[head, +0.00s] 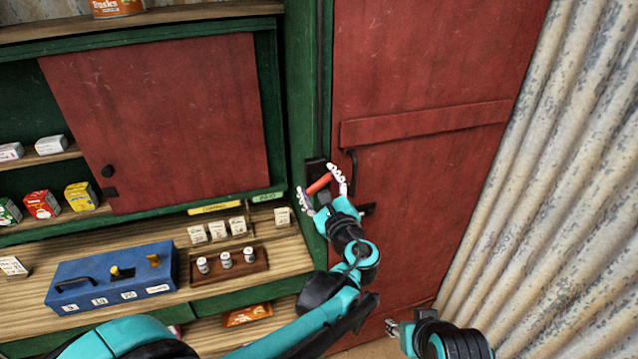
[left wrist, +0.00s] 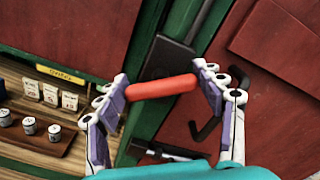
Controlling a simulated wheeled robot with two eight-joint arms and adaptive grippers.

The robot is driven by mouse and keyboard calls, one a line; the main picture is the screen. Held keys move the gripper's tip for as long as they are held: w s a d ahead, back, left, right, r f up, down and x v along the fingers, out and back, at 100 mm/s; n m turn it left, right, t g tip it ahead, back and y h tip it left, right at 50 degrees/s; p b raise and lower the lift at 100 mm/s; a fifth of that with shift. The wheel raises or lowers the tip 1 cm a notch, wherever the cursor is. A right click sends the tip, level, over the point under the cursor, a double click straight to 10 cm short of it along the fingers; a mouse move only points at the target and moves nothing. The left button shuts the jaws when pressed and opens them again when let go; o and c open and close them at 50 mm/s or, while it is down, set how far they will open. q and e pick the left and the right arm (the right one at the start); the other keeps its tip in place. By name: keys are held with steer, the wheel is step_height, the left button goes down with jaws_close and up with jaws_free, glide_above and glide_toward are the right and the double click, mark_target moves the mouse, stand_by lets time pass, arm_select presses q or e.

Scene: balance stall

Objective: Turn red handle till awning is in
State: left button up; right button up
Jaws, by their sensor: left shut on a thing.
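The red handle (head: 319,183) is a short red bar on a black bracket fixed to the green post. My left gripper (head: 322,188) is shut on it, with white fingers at both ends of the bar. In the left wrist view the red handle (left wrist: 161,87) lies nearly level between the fingers of my left gripper (left wrist: 163,95). The black bracket (left wrist: 167,60) shows behind it. My right gripper (head: 392,328) is low in the head view, near the foot of the red door, away from the handle. Its fingers are small and partly hidden. The awning is not in view.
A red door (head: 420,70) with a black pull and latch stands right of the handle. Corrugated metal (head: 560,180) is at the far right. At left are a red sliding panel (head: 170,110), shelves with boxes, a blue box (head: 110,278) and a weight tray (head: 228,268).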

arm_select(q)
steer(key=n, duration=0.4)
steer(key=shift+a+f+n, duration=0.1)
steer(key=shift+n, duration=0.2)
steer(key=n, duration=0.3)
steer(key=shift+n, duration=0.4)
steer(key=n, duration=0.4)
steer(key=shift+f, duration=0.15)
steer(key=n, duration=0.4)
steer(key=shift+f, duration=0.1)
steer(key=n, duration=1.2)
steer(key=shift+d+f+n, duration=0.1)
steer(key=shift+d+n, duration=0.1)
steer(key=shift+n, duration=0.1)
steer(key=o, duration=1.2)
